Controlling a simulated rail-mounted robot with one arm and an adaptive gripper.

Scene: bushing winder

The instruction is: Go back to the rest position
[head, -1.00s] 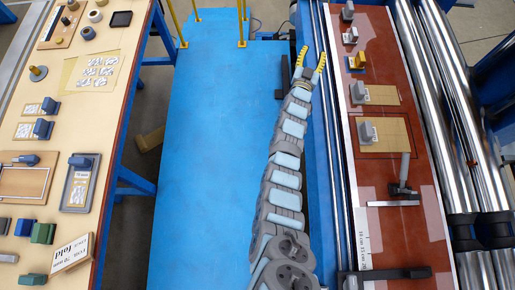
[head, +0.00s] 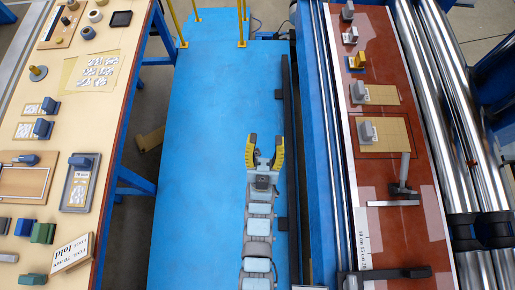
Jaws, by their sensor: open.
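My gripper (head: 264,150) has yellow and dark fingers that stand apart with nothing between them. It is open and empty above the blue floor (head: 215,120), in the lower middle of the head view. My arm runs straight down from it to the bottom edge of the picture. The gripper is apart from both the table on the left and the machine bed on the right.
A wooden table (head: 75,228) with trays, blocks and cards lies on the left. On the right is the red-brown bed (head: 400,245) with grey blocks and wooden plates, beside steel rollers (head: 455,120). Yellow posts (head: 240,22) stand at the back. The blue floor is clear.

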